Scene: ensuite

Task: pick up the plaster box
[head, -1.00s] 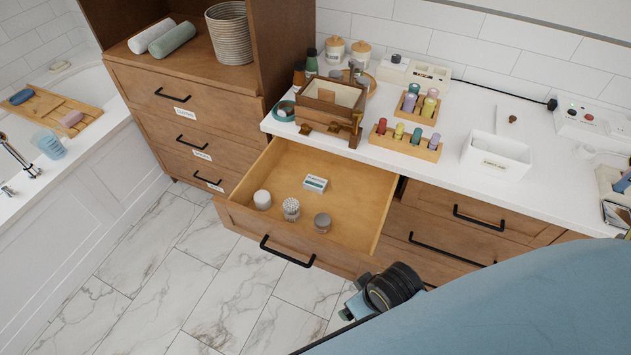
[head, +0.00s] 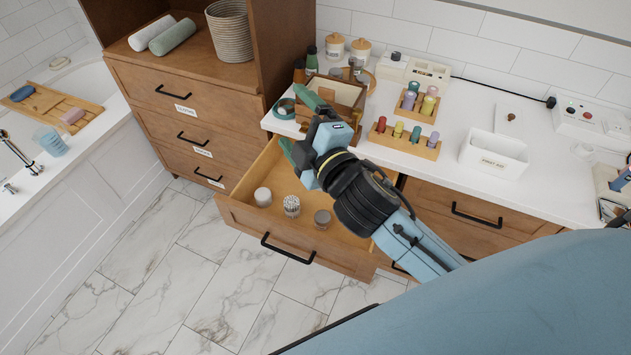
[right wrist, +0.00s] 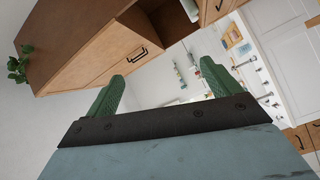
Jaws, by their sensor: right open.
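The drawer (head: 245,222) under the counter is pulled open. The small white box that lay in it in the earlier head view is now hidden behind my right gripper and wrist. My right gripper (head: 294,121) is above the drawer's back left part, its green fingers spread apart and empty, pointing up and left near the wooden box on the counter. In the right wrist view the two fingers (right wrist: 162,72) are also wide apart with nothing between them. The plaster box does not show there. My left gripper is not in view.
Three small round containers (head: 291,205) stand in the drawer's front part. On the counter are a wooden box (head: 345,92), bottle racks (head: 405,140) and a white bin (head: 494,156). A tall wooden cabinet (head: 180,105) stands left of the drawer.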

